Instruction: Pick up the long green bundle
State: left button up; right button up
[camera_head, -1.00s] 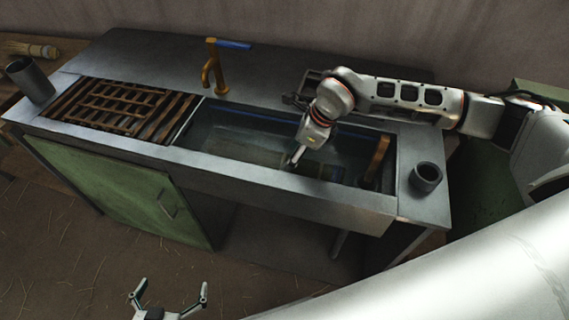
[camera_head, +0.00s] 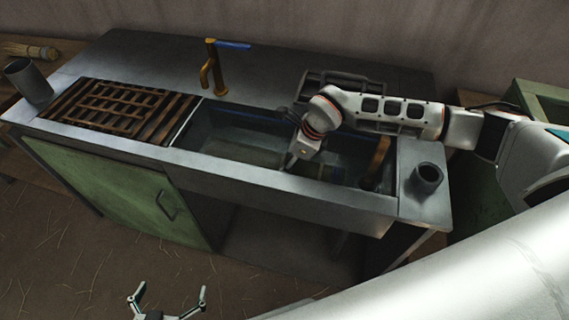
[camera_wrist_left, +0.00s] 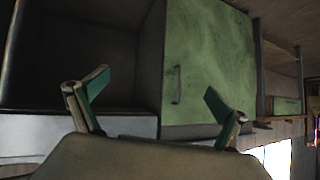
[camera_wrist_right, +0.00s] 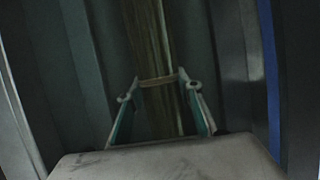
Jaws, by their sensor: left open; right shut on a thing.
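The long green bundle (camera_wrist_right: 152,40) shows in the right wrist view as a straight, dull olive-brown bunch of stalks with a tie band around it. My right gripper (camera_wrist_right: 162,112) is shut on it near the band, one finger on each side. In the head view my right gripper (camera_head: 289,164) reaches down into the sink basin (camera_head: 235,145), and its fingertips are mostly hidden by the front rim. My left gripper (camera_head: 168,296) is open and empty, low in front of the sink unit; it also shows in the left wrist view (camera_wrist_left: 160,97).
A brown faucet (camera_head: 211,75) with a blue handle stands behind the basin. A slatted rack (camera_head: 120,108) covers the left side. A green cabinet door (camera_head: 125,195) is below. The floor in front is free.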

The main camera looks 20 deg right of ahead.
notch_tip(320, 180, up, 20)
jog(key=p, duration=0.1)
dwell(0.5)
